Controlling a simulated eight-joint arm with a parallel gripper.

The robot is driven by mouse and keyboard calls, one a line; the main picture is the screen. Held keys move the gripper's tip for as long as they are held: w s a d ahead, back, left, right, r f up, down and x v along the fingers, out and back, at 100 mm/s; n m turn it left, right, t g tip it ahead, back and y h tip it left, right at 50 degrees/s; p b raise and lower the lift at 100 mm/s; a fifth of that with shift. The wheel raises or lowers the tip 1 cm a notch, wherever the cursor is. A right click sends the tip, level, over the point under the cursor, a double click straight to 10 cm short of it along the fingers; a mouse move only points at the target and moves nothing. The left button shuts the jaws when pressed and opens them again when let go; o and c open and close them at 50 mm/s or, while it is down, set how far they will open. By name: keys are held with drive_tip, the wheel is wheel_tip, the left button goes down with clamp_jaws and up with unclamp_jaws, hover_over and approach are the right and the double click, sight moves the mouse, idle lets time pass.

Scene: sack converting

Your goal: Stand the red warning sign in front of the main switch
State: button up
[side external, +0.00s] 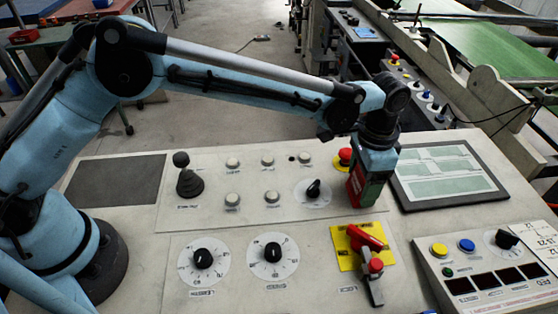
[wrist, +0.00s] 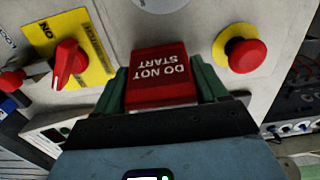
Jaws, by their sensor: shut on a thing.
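The red warning sign (wrist: 158,78), lettered DO NOT START in white, is between the green fingers of my gripper (wrist: 163,88) in the wrist view. My gripper (side external: 368,188) is shut on it. In the side view the sign (side external: 353,191) shows as a red strip, partly hidden by the fingers. I cannot tell whether it touches the panel. The main switch (side external: 364,237) is a red rotary handle on a yellow plate, nearer the camera than my gripper. In the wrist view the switch (wrist: 68,64) is left of the sign, apart from it, beside the ON label.
A red emergency button (side external: 346,154) stands close behind my gripper. A tablet-like screen (side external: 447,172) lies to the right. A grey lever with a red knob (side external: 375,266) sits in front of the switch. Dials (side external: 273,254) are to its left, and a button box (side external: 490,265) to its right.

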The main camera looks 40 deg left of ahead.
drive_tip(key=shift+f, duration=0.15)
drive_tip(key=o, duration=1.1)
drive_tip(key=shift+c, duration=0.2)
